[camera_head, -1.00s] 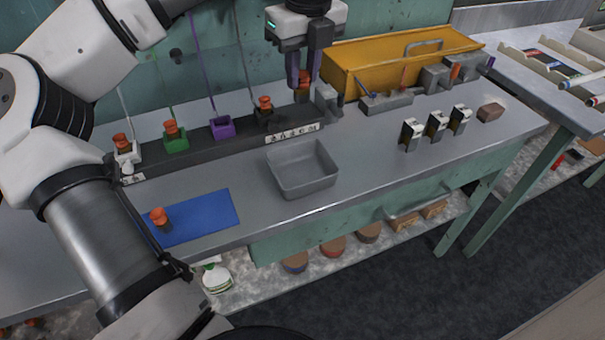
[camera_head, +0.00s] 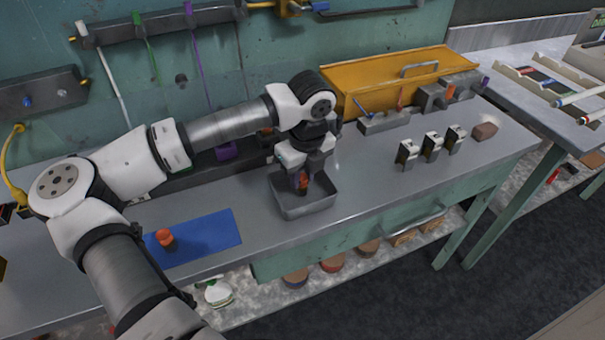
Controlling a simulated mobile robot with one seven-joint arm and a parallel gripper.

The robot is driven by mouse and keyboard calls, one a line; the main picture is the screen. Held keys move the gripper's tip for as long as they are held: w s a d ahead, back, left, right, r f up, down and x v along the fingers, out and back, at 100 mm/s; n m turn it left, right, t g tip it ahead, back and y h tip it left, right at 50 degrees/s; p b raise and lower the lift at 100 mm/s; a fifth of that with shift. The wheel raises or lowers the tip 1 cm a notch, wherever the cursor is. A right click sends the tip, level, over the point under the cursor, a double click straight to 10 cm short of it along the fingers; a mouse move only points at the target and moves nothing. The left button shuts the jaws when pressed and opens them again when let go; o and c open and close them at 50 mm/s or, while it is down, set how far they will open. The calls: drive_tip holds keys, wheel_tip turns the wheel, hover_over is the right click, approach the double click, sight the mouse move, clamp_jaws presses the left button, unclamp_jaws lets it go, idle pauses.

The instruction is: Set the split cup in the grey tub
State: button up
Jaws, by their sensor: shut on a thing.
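My gripper (camera_head: 302,183) points down inside the grey tub (camera_head: 312,208), its fingers below the rim level in the picture. It is shut on a small orange cup (camera_head: 303,184), which shows between the fingers. The cup is low in the tub; I cannot tell whether it touches the floor. Its split is too small to see. Another orange cup (camera_head: 165,237) sits on the blue mat (camera_head: 210,232) at the left.
The dark rack with a purple holder (camera_head: 226,151) stands behind the tub, largely hidden by my arm. A yellow box (camera_head: 385,78) is at the back. Several small black-and-white blocks (camera_head: 432,146) and a brown block (camera_head: 485,131) stand right. The bench front right of the tub is clear.

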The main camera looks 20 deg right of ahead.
drive_tip(key=shift+f, duration=0.55)
drive_tip(key=shift+f+b, duration=0.2)
drive_tip(key=shift+b, duration=0.1)
drive_tip(key=o, duration=1)
drive_tip(key=shift+r, duration=0.1)
drive_tip(key=shift+r+p, duration=0.25)
drive_tip(key=shift+p, duration=0.15)
drive_tip(key=r, duration=0.4)
drive_tip(key=s+r+b, duration=0.1)
drive_tip(key=r, duration=0.2)
drive_tip(key=r+b, duration=0.1)
drive_tip(key=r, duration=0.3)
drive_tip(key=shift+s+d+r, duration=0.15)
drive_tip(key=shift+s+r, duration=0.1)
drive_tip(key=shift+r, duration=0.1)
